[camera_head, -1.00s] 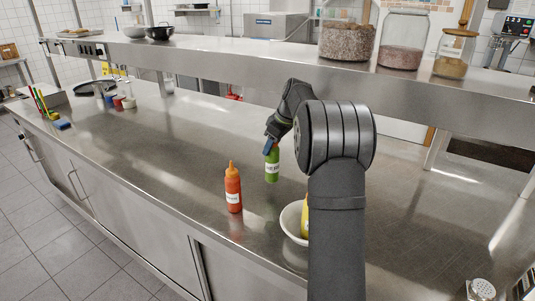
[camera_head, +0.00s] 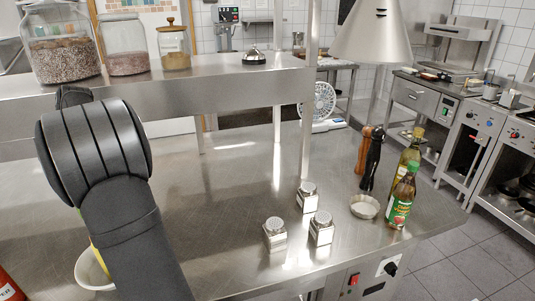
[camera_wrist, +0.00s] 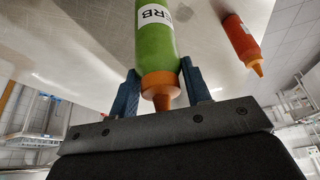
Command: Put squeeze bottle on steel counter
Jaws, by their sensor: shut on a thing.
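A green squeeze bottle (camera_wrist: 155,45) with an orange cap and a white label is between the two blue fingers of my gripper (camera_wrist: 160,84) in the wrist view. The fingers are shut on it near the cap. Its base is out of that frame, so I cannot tell whether it touches the steel counter (camera_head: 230,195). A red squeeze bottle (camera_wrist: 240,38) with an orange nozzle is apart to the right; part of it also shows at the left edge of the head view (camera_head: 9,288). My arm hides the gripper and green bottle in the head view.
A white bowl (camera_head: 88,270) with something yellow is partly behind my arm. Metal shakers (camera_head: 307,196), a small dish (camera_head: 364,207), a pepper mill (camera_head: 373,160) and oil bottles (camera_head: 401,200) stand at right. A raised shelf (camera_head: 200,85) with jars runs behind. The middle counter is clear.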

